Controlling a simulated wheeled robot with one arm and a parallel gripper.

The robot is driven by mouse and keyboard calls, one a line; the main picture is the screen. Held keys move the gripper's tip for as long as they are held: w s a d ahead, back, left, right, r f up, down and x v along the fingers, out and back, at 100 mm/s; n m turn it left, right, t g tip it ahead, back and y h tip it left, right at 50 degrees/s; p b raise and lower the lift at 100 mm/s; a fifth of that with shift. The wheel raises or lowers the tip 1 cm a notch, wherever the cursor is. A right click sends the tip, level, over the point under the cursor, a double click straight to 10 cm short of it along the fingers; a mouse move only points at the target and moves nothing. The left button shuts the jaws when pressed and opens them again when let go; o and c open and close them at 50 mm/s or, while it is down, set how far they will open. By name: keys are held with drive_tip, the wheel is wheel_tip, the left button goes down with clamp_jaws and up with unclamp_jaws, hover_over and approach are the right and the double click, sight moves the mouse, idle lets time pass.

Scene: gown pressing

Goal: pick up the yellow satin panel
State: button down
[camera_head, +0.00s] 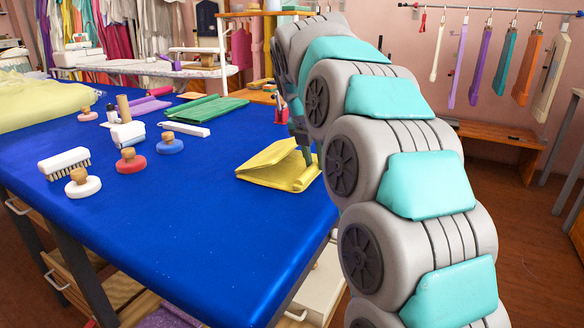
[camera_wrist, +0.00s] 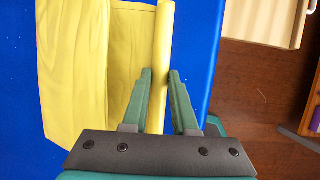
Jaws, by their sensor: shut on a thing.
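The yellow satin panel (camera_head: 268,170) lies folded on the blue table near its right edge. Part of it rises toward my gripper (camera_head: 306,152), which reaches down at its right side. In the wrist view the panel (camera_wrist: 75,75) fills the upper left, with a rolled or folded edge (camera_wrist: 163,50) running down between the fingertips. My gripper (camera_wrist: 162,75) is shut on that edge, its green fingers on either side of it. The rest of the panel seems to rest on the table. In the head view my arm hides part of the fingers.
The blue table (camera_head: 200,225) has bare room at front and left of the panel. A white brush (camera_head: 64,163), wooden-knobbed discs (camera_head: 131,162), a white bar (camera_head: 186,129) and green folded cloth (camera_head: 205,109) lie behind. A wooden bench (camera_head: 500,140) stands right.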

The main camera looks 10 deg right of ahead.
idle(0.4)
drive_tip(key=shift+r, duration=1.85)
drive_tip(key=shift+s+d, duration=0.2)
drive_tip(key=shift+s, duration=0.45)
drive_tip(key=s+d+r+b, duration=0.1)
drive_tip(key=s+d, duration=0.4)
drive_tip(key=s, duration=0.8)
drive_tip(key=shift+s+d+r, duration=0.15)
drive_tip(key=shift+s, duration=0.15)
drive_tip(key=c, duration=1.2)
unclamp_jaws()
clamp_jaws()
